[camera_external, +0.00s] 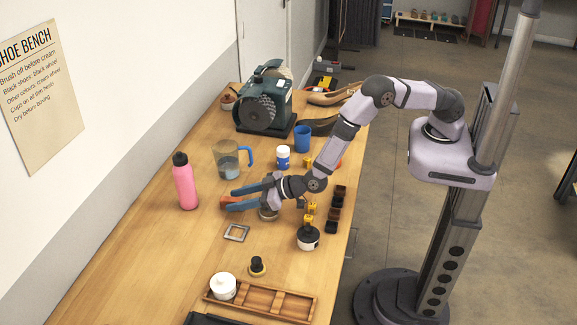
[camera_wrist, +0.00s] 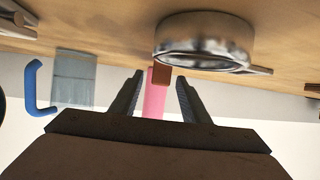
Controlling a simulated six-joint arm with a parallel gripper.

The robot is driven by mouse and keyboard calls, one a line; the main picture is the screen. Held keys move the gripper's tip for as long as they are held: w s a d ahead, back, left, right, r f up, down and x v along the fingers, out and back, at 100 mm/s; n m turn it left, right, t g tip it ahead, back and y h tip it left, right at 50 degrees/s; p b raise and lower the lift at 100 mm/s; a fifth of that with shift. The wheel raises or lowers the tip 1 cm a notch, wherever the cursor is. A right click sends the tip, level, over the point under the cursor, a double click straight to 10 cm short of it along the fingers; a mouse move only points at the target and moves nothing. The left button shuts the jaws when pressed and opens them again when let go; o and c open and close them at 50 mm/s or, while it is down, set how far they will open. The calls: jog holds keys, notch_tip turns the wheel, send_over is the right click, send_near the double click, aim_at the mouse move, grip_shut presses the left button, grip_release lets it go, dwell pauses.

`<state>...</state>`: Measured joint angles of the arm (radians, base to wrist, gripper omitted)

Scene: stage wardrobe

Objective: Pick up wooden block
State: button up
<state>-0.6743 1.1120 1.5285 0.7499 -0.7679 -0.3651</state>
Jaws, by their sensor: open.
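A small reddish-brown block (camera_wrist: 161,76), which looks like the wooden block, shows in the wrist view between and just beyond the fingertips, partly hidden by a round metal tin. In the external view a small orange-brown patch (camera_external: 228,199) shows at the fingertips, probably the same block. My gripper (camera_external: 233,199) is open, low over the bench and pointing left. Its two fingers also show in the wrist view (camera_wrist: 159,84), apart with nothing clasped between them. I cannot tell whether the fingers reach around the block.
The metal tin (camera_wrist: 203,40) is close to my gripper. A pink bottle (camera_external: 185,183) stands beyond the fingertips. A clear jug (camera_external: 227,160) with a blue handle stands behind. A metal square frame (camera_external: 237,232) lies in front. A black-and-white jar (camera_external: 308,237) stands right. The bench's left front is clear.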

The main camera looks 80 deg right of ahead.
aim_at(230, 198)
jog(key=shift+x, duration=1.4)
jog(key=shift+w+r, duration=0.1)
jog(key=shift+r, duration=0.1)
grip_shut()
jog(key=shift+r, duration=0.15)
notch_tip(230, 198, up, 10)
jog(key=shift+f+b, duration=0.15)
jog(key=shift+b, duration=0.85)
